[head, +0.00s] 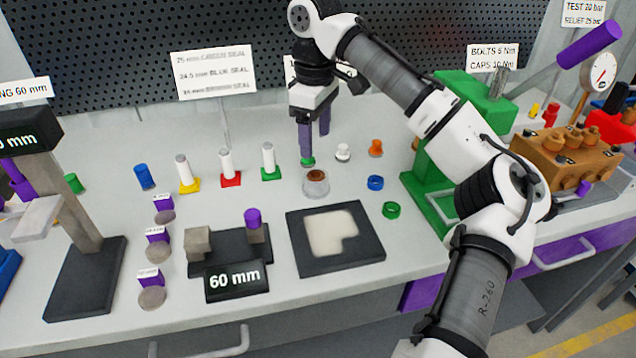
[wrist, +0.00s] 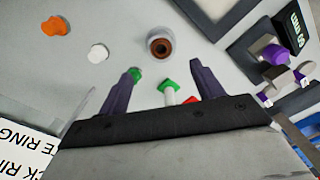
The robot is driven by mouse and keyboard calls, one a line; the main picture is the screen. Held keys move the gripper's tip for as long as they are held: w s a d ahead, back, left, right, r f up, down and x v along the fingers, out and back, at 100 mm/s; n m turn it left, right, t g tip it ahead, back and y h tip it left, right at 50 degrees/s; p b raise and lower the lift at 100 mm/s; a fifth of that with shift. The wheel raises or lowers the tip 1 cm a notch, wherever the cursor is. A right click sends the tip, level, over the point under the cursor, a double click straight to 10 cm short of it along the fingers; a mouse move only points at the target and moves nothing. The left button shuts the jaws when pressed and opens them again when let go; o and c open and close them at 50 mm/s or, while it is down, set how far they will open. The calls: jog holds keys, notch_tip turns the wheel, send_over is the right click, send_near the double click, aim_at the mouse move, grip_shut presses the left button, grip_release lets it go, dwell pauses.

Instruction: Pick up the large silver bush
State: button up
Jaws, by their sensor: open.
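A silver, round bush-like piece (head: 316,188) with a brown, hollow middle stands on the bench, behind the black tray. It also shows in the wrist view (wrist: 154,46), top centre, beyond the fingertips. I take it for the large silver bush. My gripper (head: 314,146) has two purple-grey fingers pointing down, above and slightly behind the piece. In the wrist view my gripper (wrist: 164,70) is open with nothing held, and the piece is apart from both fingers. A small green part (head: 308,162) shows at one fingertip; I cannot tell whether they touch.
White posts on yellow (head: 189,187), red (head: 231,180) and green (head: 271,173) bases stand left of my gripper. White (head: 343,152) and orange (head: 376,148) parts, a blue ring (head: 375,183) and a green ring (head: 391,210) lie right. The black tray (head: 372,246) is in front.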

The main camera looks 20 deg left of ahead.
aim_at(315, 174)
notch_tip(315, 174, down, 10)
jog(key=shift+s+f, duration=0.1)
jog(key=shift+f, duration=0.05)
jog(key=c, duration=1.2)
jog(key=shift+o, duration=0.2)
